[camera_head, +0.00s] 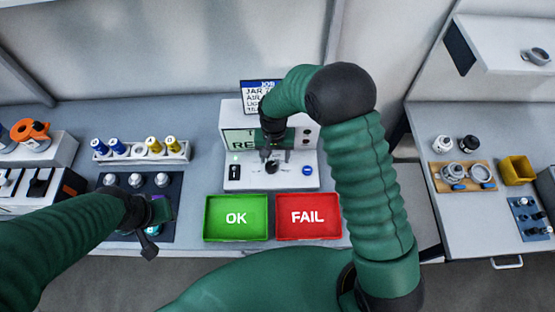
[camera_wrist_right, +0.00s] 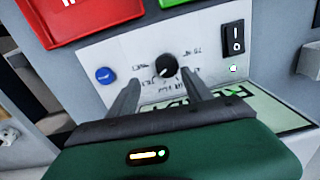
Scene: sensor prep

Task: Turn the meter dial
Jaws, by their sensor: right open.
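The meter (camera_head: 238,115) is a white box at the back middle of the bench, with a green display and a sloped front panel. Its black dial (camera_head: 271,167) sits on that panel and also shows in the right wrist view (camera_wrist_right: 166,66), with printed marks around it. My right gripper (camera_head: 273,157) is open over the panel; in the right wrist view its fingers (camera_wrist_right: 162,85) stand apart, one on each side just short of the dial. I cannot tell whether they touch the panel. My left gripper (camera_head: 151,225) is low at the left over a dark mat; its jaws are unclear.
A black rocker switch (camera_head: 235,174) and a blue button (camera_head: 307,170) flank the dial. The green OK tray (camera_head: 236,238) and red FAIL tray (camera_head: 308,237) lie in front. A rack of blue and yellow vials (camera_head: 142,155) stands left. A side table (camera_head: 480,210) is at right.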

